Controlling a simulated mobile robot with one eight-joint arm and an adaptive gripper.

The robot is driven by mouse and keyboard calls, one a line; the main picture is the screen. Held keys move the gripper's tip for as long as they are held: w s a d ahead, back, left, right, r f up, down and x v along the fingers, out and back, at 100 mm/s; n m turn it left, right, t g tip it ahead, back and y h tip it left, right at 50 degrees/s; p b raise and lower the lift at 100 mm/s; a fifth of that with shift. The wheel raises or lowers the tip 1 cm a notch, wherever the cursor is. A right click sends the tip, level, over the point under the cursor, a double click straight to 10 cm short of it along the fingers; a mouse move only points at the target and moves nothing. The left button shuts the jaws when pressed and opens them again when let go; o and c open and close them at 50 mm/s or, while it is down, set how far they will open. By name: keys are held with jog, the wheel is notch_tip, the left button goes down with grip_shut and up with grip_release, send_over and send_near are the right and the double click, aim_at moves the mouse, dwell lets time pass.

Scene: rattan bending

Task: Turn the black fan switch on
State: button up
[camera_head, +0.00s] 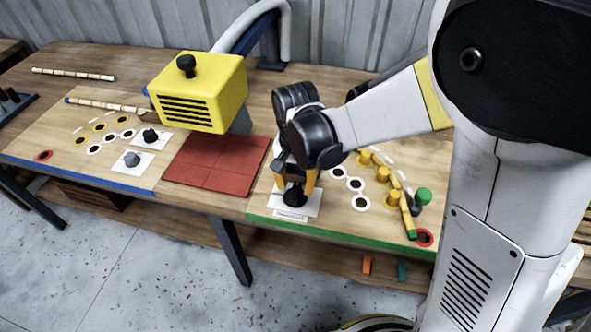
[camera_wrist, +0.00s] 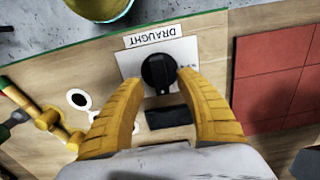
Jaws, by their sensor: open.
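A black rotary knob (camera_wrist: 158,73) sits on a white plate labelled DRAUGHT in the wrist view; I take it for the fan switch. It also shows near the table's front edge in the head view (camera_head: 294,196). My gripper (camera_wrist: 158,82) is open, pointing down, with one yellow finger on each side of the knob. Its tips lie close to the knob; I cannot tell whether they touch it. A dark rectangular block (camera_wrist: 168,118) shows between the fingers, nearer the palm. In the head view, my gripper (camera_head: 293,181) partly hides the knob and plate.
A yellow slotted box (camera_head: 200,92) with a black knob on top overhangs red tiles (camera_head: 218,168) left of my gripper. Another black knob (camera_head: 150,136) and a grey knob (camera_head: 132,158) sit farther left.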

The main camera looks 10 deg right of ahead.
aim_at(298, 191)
notch_tip(298, 191, up, 9)
dwell(0.4)
jog(key=s+d+r+n+t, duration=0.2)
jog(key=s+d+r+t, duration=0.1)
jog(key=s+d, duration=0.2)
jog(key=s+d+r+n+t, duration=0.2)
jog(key=s+d+r+t, duration=0.1)
jog(key=s+d, duration=0.3)
jog(key=shift+d+t, duration=0.6)
jog(key=shift+d, duration=0.65)
jog(key=shift+d, duration=0.1)
